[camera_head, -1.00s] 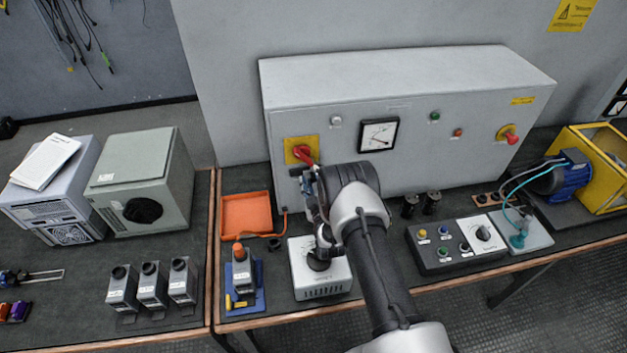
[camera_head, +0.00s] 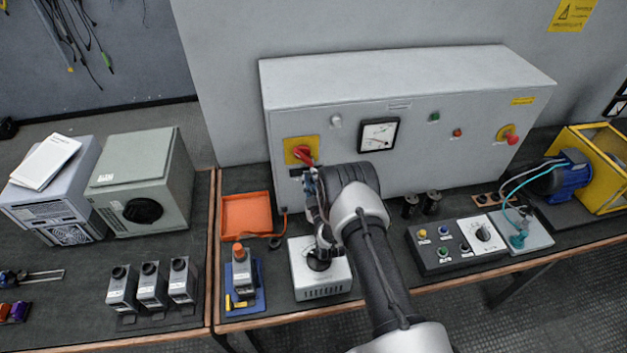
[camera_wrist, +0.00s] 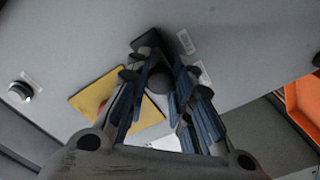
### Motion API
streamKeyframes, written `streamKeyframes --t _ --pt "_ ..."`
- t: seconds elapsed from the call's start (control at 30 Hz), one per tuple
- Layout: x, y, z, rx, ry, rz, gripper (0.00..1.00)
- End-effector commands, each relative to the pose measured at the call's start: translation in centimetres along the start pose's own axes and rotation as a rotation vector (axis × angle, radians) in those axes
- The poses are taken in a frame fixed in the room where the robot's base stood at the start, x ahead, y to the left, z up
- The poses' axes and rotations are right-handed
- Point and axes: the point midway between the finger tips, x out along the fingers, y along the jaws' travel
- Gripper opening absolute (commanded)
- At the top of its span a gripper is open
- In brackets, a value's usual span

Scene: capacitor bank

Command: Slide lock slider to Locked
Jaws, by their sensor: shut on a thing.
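The lock slider (camera_wrist: 150,42) is a dark piece on the front of the grey cabinet, below the yellow plate with the red rotary handle (camera_head: 304,153). In the wrist view, my gripper (camera_wrist: 163,78) has its fingers on both sides of the slider's dark rounded knob and is shut on it. Two small white labels (camera_wrist: 186,42) sit beside it; their text is unreadable, so I cannot tell the slider's position. In the head view, my gripper (camera_head: 312,196) is at the cabinet's lower left front, and my arm hides part of it.
The cabinet (camera_head: 420,85) also has a dial gauge (camera_head: 378,134), small buttons and a red stop knob (camera_head: 510,137). An orange tray (camera_head: 246,214) lies left of my gripper. A white box (camera_head: 320,277) stands below my gripper. A control panel (camera_head: 455,244) lies to the right.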

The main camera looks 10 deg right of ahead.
Motion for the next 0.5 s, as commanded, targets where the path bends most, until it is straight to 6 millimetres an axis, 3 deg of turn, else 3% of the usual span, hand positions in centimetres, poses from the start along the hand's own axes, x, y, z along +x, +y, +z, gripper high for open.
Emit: streamKeyframes --t 0.33,0.5 --pt "0.0 -2.4 -2.2 0.000 0.003 -0.002 0.00" --pt "0.0 -2.5 -2.5 0.000 0.002 -0.003 0.00"
